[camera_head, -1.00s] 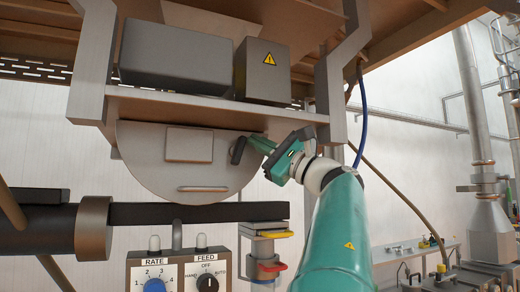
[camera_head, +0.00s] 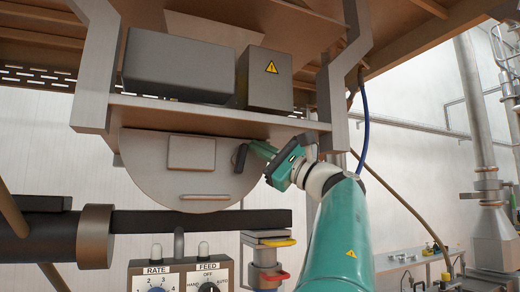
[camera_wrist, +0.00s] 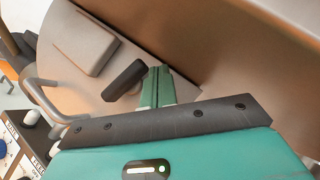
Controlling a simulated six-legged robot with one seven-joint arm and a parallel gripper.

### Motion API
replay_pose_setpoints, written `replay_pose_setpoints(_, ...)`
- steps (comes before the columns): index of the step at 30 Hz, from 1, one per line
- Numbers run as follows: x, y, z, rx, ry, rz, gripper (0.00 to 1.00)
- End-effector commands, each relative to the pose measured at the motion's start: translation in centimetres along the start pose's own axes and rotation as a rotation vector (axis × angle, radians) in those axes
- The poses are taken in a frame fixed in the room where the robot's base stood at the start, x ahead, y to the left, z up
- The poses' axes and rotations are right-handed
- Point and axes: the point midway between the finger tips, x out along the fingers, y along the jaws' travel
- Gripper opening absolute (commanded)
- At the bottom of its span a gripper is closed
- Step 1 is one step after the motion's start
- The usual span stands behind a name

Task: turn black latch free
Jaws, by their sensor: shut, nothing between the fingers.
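The black latch (camera_head: 240,157) is a short dark handle at the upper right of the round grey cover plate (camera_head: 150,185). In the head view it hangs close to upright, tilted a little. The wrist view shows the latch (camera_wrist: 124,80) just left of my fingers. My gripper (camera_head: 254,147) comes in from the right under the grey ledge. Its green fingers (camera_wrist: 157,88) are closed together with only a thin line between them. The fingertips are beside the latch; whether they touch it I cannot tell.
The grey ledge (camera_head: 210,116) sits close above my gripper and carries two grey boxes. A bracket (camera_head: 338,90) stands to the right. A dark bar (camera_head: 200,220) runs below the cover, over a control panel (camera_head: 180,276) with knobs. A metal handle (camera_head: 204,197) sits low on the cover.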

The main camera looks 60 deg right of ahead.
Motion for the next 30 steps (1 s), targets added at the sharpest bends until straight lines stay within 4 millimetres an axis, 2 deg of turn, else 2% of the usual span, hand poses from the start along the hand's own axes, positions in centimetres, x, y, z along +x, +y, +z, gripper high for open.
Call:
replay_pose_setpoints(5,-2.2,-0.1,0.1,-0.001,0.001,-0.003,0.00)
replay_pose_setpoints(15,-9.6,-0.1,0.0,0.000,0.002,-0.003,0.00)
replay_pose_setpoints(19,-11.9,-0.1,0.0,-0.001,0.002,-0.002,0.00)
replay_pose_setpoints(24,-13.4,0.0,0.0,0.000,0.001,-0.001,0.00)
replay_pose_setpoints(30,-13.7,0.0,0.0,0.000,0.000,0.000,0.00)
